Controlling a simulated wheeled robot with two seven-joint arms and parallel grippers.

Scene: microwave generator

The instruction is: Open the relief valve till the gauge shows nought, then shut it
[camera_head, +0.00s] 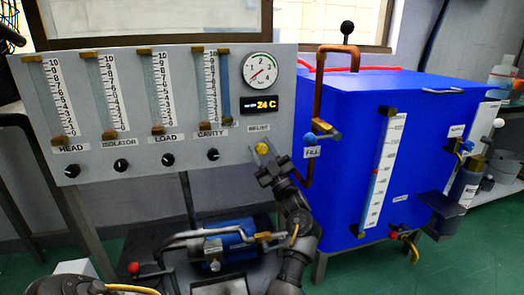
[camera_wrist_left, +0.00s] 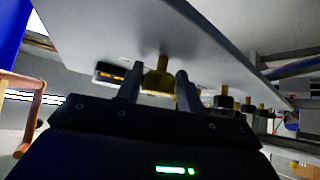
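The relief valve is a small yellow knob (camera_head: 262,148) low on the right of the grey panel, under the RELIEF label. My left gripper (camera_head: 267,167) is right at it, its fingers pointing at the panel. In the left wrist view, the brass knob (camera_wrist_left: 159,79) shows between the two fingers of this gripper (camera_wrist_left: 157,88), with a gap visible beside it. The fingers look open; contact cannot be made out. The round gauge (camera_head: 260,69) is at the panel's upper right. Its needle points to the lower left; the exact reading is too small to tell. My right gripper is not in view.
An orange display (camera_head: 266,104) reads 24 C below the gauge. Several black knobs (camera_head: 168,160) line the panel's lower edge. A blue tank (camera_head: 345,100) with a copper pipe (camera_head: 317,90) and a FILL valve (camera_head: 322,127) stands close right of the gripper. A blue pump (camera_head: 230,240) sits below.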

